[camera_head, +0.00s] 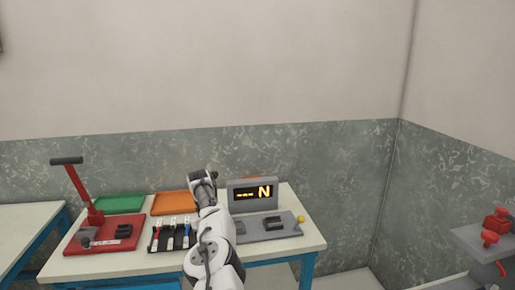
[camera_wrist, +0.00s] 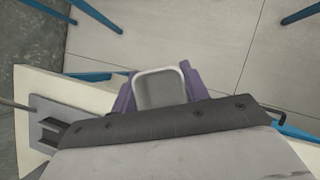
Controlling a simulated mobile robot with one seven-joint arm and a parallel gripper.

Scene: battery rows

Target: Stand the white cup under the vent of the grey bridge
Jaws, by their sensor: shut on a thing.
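In the wrist view my gripper (camera_wrist: 160,92) has its purple fingers on either side of a cup (camera_wrist: 162,91) with a pale rim and a grey inside, which I take for the white cup. The fingers are shut on it. I look into its open top, and its lower part is hidden. In the head view my gripper (camera_head: 203,178) is above the back of the table, and the cup does not show there. I cannot make out a grey bridge with a vent for certain in either view.
The table (camera_head: 285,246) holds a red lever press (camera_head: 78,200), a green tray (camera_head: 119,204), an orange tray (camera_head: 171,203), a black rack (camera_head: 172,238) of batteries and a grey display unit (camera_head: 252,194). A grey shelf (camera_head: 482,240) with a red fitting is at right.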

